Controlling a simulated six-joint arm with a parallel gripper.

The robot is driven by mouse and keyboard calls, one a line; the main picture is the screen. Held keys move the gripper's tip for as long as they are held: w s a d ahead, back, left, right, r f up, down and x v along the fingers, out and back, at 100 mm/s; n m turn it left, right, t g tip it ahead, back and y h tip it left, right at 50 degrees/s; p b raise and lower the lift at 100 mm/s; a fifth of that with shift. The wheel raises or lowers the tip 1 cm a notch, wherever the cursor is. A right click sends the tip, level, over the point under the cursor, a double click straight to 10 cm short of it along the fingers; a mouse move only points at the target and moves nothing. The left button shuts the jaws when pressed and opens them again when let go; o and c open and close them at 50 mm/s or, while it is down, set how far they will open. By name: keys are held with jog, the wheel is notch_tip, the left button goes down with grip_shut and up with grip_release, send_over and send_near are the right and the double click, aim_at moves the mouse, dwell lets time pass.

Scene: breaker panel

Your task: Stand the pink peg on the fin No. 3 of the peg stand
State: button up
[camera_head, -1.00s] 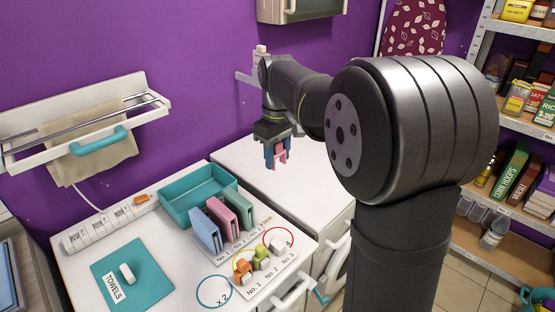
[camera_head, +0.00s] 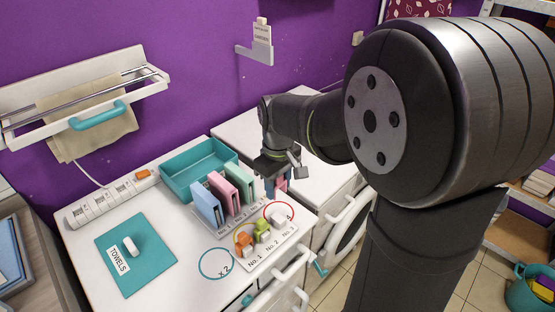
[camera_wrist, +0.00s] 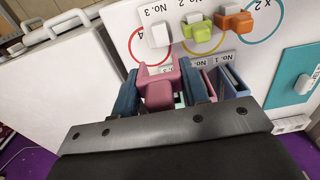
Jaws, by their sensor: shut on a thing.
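My gripper (camera_head: 276,184) is shut on the pink peg (camera_wrist: 158,88), which sits between the blue fingers in the wrist view. It is in the air near the right edge of the white counter, behind the peg stand in the head view. The peg stand (camera_head: 277,247) is a white plate at the counter's front. Its white fin No. 3 (camera_wrist: 158,36) is bare, with a red ring around it; it also shows in the head view (camera_head: 278,216). A green peg (camera_head: 262,232) is at No. 2 and an orange peg (camera_head: 244,242) at No. 1.
Blue, pink and green upright slabs (camera_head: 225,194) stand in a row behind the stand, left of my gripper. A teal tray (camera_head: 190,165) lies behind them. A teal mat (camera_head: 133,262) and a power strip (camera_head: 108,200) are at left. The white appliance top (camera_head: 320,178) is clear.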

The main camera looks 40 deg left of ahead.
jog(key=shift+s+d+f, duration=0.15)
jog(key=shift+d+f, duration=0.05)
send_over(278, 218)
jog(key=shift+f, duration=3.5)
jog(key=shift+f, duration=2.25)
jog(key=o, duration=1.1)
